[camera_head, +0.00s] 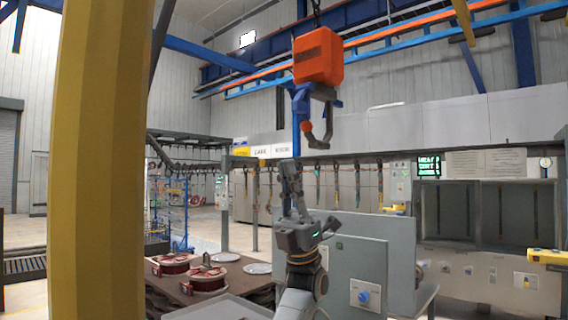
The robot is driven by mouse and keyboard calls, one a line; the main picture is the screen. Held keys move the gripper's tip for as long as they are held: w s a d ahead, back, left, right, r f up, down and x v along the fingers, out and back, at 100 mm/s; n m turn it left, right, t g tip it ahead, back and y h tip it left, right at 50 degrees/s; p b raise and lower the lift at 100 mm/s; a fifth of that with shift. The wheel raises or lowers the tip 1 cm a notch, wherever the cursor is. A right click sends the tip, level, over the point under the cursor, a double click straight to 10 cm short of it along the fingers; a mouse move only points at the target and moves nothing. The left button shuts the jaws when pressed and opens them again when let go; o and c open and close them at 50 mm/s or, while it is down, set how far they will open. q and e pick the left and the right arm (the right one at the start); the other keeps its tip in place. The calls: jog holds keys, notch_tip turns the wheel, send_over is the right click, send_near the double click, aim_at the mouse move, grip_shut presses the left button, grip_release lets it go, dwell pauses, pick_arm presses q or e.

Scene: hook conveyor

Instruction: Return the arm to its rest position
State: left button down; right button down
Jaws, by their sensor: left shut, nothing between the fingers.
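My left arm (300,262) rises from the bottom centre of the head view, with its wrist bent upward. My left gripper (291,172) points up and looks shut and empty. It is seen just below a dark curved hook (327,128) that hangs under an orange hoist block (318,56). I cannot tell how far the gripper is from the hook in depth. My right gripper is not in view.
A yellow column (97,160) blocks the left side. A brown table (215,278) with red-and-white reels (204,279) and white plates stands left of my arm. A grey panel with a blue knob (364,296) stands close on the right. Overhead run blue and orange beams.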

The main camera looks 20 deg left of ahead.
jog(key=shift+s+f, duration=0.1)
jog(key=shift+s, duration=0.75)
